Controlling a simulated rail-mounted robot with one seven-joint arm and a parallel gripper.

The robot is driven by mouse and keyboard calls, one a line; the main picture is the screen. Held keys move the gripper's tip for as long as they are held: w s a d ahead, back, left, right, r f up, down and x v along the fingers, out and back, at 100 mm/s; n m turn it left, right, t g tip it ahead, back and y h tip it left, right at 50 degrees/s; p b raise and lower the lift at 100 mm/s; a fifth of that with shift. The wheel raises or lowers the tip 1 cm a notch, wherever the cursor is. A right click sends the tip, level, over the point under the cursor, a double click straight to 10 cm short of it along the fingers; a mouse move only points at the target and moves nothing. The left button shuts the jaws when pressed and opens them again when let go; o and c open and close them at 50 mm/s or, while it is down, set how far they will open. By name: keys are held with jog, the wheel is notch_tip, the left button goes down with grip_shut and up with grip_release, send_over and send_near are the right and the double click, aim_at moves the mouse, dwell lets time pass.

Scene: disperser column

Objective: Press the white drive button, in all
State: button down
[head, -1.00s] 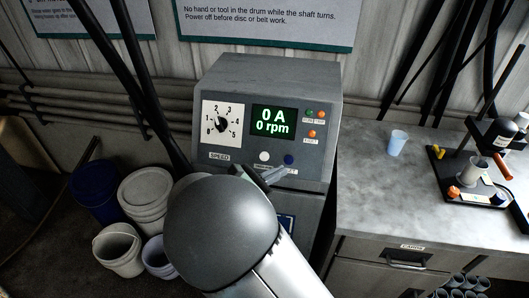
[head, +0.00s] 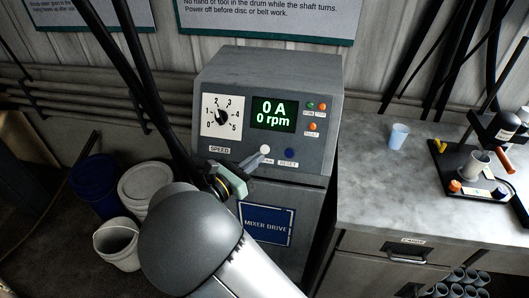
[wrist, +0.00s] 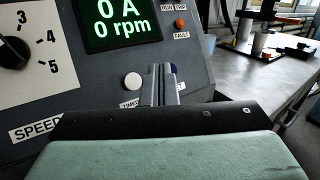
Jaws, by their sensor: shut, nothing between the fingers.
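The white drive button (head: 265,149) is on the grey mixer drive cabinet's sloping front, below the green display (head: 274,115) that reads 0 A and 0 rpm. It also shows in the wrist view (wrist: 133,81), just left of my fingertips. My gripper (head: 258,161) is shut and empty, its tips just below the white button in the head view. In the wrist view, my gripper (wrist: 162,70) partly covers the blue reset button (wrist: 174,69) and the labels. I cannot tell whether the tips touch the panel.
The speed dial (head: 222,116) is left of the display, with small lamps to its right. A grey bench (head: 375,185) with a pale cup (head: 399,136) and a black stand is at the right. Several buckets, one white (head: 146,186), stand at the lower left.

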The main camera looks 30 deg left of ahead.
aim_at(268, 147)
jog(key=w+a+f+b, duration=0.1)
jog(key=w+f+b, duration=0.1)
jog(key=w, duration=0.3)
jog(key=shift+f, duration=0.55)
jog(key=shift+w+a+f, duration=0.1)
jog(key=shift+w+a, duration=0.05)
dwell(1.5)
jog(key=shift+w+f, duration=0.1)
jog(key=shift+w, duration=0.15)
jog(key=shift+w+a+f+b, duration=0.15)
jog(key=shift+w+f+b, duration=0.15)
jog(key=shift+w, duration=0.1)
dwell(0.7)
jog(key=shift+s+r, duration=0.1)
jog(key=shift+s+d+r+p, duration=0.2)
jog(key=shift+s+r+p, duration=0.2)
jog(key=shift+s, duration=0.25)
jog(key=s+p, duration=0.1)
jog(key=s+r, duration=0.1)
jog(key=s+d+r+p, duration=0.1)
jog(key=s, duration=0.1)
jog(key=shift+s+r+p, duration=0.1)
jog(key=shift+r+p, duration=0.15)
jog(key=shift+p, duration=0.05)
